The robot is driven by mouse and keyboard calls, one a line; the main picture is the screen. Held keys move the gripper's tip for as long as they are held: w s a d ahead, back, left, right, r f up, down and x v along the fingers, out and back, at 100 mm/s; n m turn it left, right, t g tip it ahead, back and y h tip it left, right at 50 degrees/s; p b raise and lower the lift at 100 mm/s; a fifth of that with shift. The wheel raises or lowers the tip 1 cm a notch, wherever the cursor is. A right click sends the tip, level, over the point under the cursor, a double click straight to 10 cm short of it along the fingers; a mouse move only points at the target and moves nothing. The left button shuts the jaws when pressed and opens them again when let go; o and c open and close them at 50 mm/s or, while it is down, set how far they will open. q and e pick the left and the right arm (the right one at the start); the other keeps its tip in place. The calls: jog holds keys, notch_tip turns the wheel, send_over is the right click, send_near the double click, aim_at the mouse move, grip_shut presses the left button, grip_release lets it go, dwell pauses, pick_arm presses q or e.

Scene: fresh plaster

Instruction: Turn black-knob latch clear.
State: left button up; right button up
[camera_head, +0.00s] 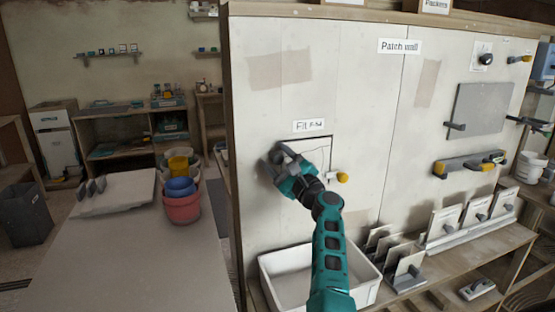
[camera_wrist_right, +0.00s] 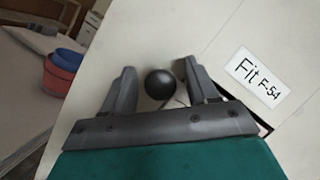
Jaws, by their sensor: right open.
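The black knob (camera_wrist_right: 160,84) is a round ball standing off the pale wall in the right wrist view. My right gripper (camera_wrist_right: 158,77) is open, with one finger on each side of the knob and a visible gap to each finger. In the head view the right gripper (camera_head: 272,162) is at the upper left corner of a square panel (camera_head: 317,152) in the wall, and it hides the knob there. The latch's bar is mostly hidden behind the gripper, so its angle cannot be told. My left gripper is not in view.
The Fit label (camera_head: 308,126) is above the panel and also shows in the wrist view (camera_wrist_right: 257,83). A yellow-knobbed fitting (camera_head: 341,177) sits at the panel's right edge. A white tray (camera_head: 268,267) stands below. Buckets (camera_head: 182,208) stand on the left table.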

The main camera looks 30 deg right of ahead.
jog(key=shift+c, duration=0.2)
jog(key=c, duration=1)
